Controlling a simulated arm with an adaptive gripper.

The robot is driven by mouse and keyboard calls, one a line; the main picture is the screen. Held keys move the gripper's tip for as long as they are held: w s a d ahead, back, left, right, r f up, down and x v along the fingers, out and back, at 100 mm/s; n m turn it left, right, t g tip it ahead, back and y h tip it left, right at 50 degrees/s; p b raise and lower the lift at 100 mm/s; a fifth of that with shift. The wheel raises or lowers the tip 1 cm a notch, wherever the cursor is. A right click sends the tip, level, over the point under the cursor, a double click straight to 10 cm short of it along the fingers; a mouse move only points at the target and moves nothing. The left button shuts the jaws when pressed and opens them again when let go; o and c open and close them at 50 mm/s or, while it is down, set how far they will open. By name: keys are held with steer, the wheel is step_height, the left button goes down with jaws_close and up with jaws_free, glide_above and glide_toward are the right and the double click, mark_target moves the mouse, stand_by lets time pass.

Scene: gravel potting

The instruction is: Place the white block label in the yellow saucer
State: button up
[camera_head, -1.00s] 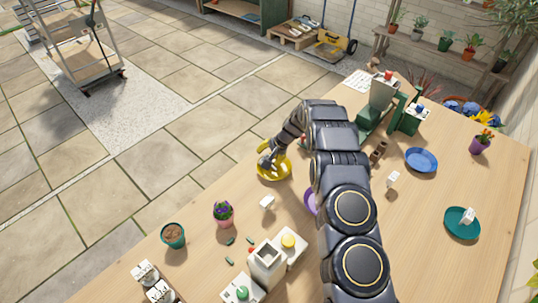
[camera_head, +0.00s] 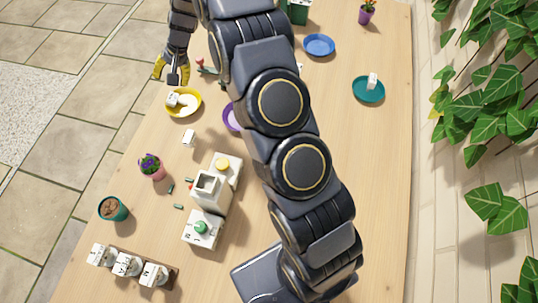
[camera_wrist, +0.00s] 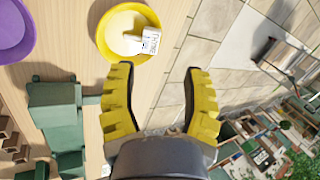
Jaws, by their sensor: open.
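The yellow saucer (camera_head: 198,107) stands near the table's left edge in the head view; it also shows at the top of the wrist view (camera_wrist: 101,42). A white block label (camera_head: 173,99) sits in it, toward the left side of its rim. In the wrist view the label (camera_wrist: 150,41) shows dark lettering and leans near the saucer's rim. My gripper (camera_head: 172,73) is beyond the saucer, apart from it and the label. Its yellow fingers (camera_wrist: 160,72) are spread wide with nothing between them.
Another white block (camera_head: 188,138) stands nearer on the table. A purple saucer (camera_head: 230,117) is to the right, partly behind my arm. A teal saucer (camera_head: 369,93) holds a white block, and a blue saucer (camera_head: 319,45) looks empty. A green stand (camera_wrist: 55,115) is near my gripper.

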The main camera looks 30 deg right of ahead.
steer(key=s+r+n+g+h, duration=0.15)
steer(key=s+r+n, duration=0.25)
steer(key=s+r, duration=1.15)
steer(key=s+d+r+n+g+h, duration=0.1)
steer(key=s+d, duration=0.1)
steer(key=s, duration=1)
steer(key=s+d+r+n+g+h, duration=0.1)
steer(key=s+d+h, duration=0.1)
steer(key=s, duration=1)
steer(key=shift+s+d+r+g, duration=0.15)
steer(key=shift+s+d+g, duration=0.2)
steer(key=shift+d, duration=0.3)
steer(key=o, duration=0.5)
steer(key=shift+s+d, duration=0.15)
steer(key=shift+s, duration=0.35)
